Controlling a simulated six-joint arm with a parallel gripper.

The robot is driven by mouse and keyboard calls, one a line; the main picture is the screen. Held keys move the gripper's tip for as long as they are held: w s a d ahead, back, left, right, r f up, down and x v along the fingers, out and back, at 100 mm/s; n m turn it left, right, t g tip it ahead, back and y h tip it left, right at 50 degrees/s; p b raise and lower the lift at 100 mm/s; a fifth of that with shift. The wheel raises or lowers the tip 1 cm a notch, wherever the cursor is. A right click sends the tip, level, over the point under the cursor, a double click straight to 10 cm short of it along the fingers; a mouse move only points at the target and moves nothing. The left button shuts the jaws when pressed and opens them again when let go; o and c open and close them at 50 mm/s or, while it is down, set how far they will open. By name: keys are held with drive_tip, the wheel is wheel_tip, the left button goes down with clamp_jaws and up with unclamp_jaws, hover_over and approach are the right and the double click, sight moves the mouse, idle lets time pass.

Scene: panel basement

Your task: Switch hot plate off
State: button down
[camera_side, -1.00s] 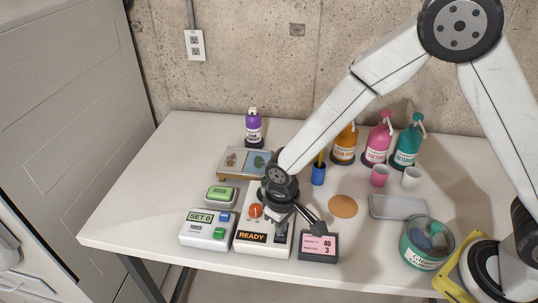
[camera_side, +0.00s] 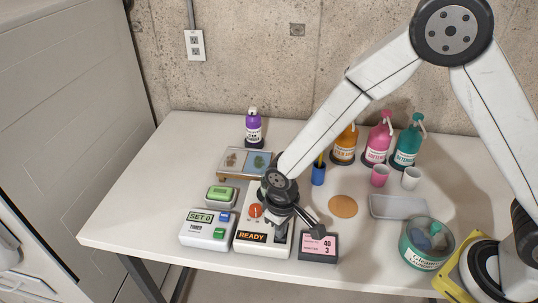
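The hot plate (camera_side: 247,250) is a white unit near the table's front edge, with an orange knob and a display reading "READY". The orange knob (camera_side: 255,210) points upward in the picture and shows just left of my gripper. My gripper (camera_side: 282,219) is low over the right side of the hot plate, close to the knob. My dark wrist hides part of the unit's top. I cannot tell whether the gripper touches the hot plate, or whether its fingers are open or shut.
A timer (camera_side: 195,237) reading "SET 0" stands left of the hot plate, with a green-topped box (camera_side: 221,193) behind it. A small pink-screened display (camera_side: 318,249) stands close on the right. Bottles, cups and a tub (camera_side: 410,258) occupy the right side. The table's left is clear.

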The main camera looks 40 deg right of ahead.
drive_tip(key=shift+f, duration=0.15)
idle(0.3)
drive_tip(key=shift+r, duration=3.5)
drive_tip(key=s+d+r+m+t, duration=0.1)
drive_tip(key=s+d, duration=0.3)
drive_tip(key=d, duration=0.5)
drive_tip(key=s+d+r+m+t, duration=0.1)
drive_tip(key=s+d+r+m, duration=0.1)
drive_tip(key=d, duration=0.7)
drive_tip(key=shift+s+r+t, duration=0.3)
drive_tip(key=shift+s+r, duration=0.45)
drive_tip(key=shift+s, duration=0.5)
